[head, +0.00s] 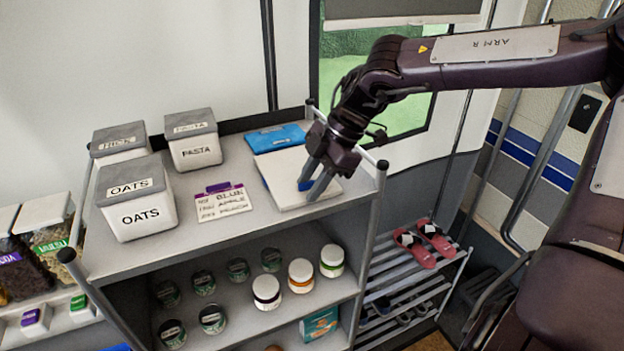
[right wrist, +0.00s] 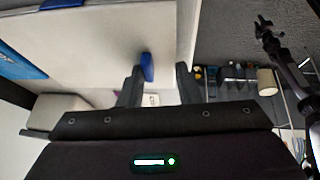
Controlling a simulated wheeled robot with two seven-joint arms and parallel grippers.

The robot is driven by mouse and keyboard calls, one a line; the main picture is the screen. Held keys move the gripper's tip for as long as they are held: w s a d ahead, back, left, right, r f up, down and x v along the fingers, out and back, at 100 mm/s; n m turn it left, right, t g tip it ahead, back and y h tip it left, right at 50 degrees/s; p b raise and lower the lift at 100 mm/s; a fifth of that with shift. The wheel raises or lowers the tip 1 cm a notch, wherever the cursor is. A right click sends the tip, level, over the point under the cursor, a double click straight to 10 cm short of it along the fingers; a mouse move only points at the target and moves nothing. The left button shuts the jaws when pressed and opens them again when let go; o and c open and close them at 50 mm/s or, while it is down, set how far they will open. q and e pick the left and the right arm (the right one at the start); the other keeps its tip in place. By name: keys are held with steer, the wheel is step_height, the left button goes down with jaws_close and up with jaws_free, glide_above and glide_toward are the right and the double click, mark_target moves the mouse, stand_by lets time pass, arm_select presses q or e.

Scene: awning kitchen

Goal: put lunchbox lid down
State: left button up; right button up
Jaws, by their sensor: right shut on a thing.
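The lunchbox lid (head: 281,180) is a white, flat, square piece with blue clasps. It is at the right end of the shelf top, level or nearly so; I cannot tell whether it rests fully on the surface. My right gripper (head: 312,192) reaches down over its right side and is shut on it beside a blue clasp. In the right wrist view the lid (right wrist: 110,45) fills the upper left. A blue clasp (right wrist: 147,67) is at the right gripper (right wrist: 158,75), near its left finger. My left gripper is not in view.
OATS (head: 137,205) and PASTA (head: 195,148) canisters stand farther left. The shelf's right post (head: 379,190) is close to the gripper. Jars fill the lower shelf.

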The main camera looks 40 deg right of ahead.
steer(key=o, duration=1)
steer(key=shift+f, duration=0.1)
steer(key=b+v, duration=0.2)
steer(key=v, duration=1)
steer(key=shift+w+d+b, duration=0.1)
steer(key=shift+b, duration=0.3)
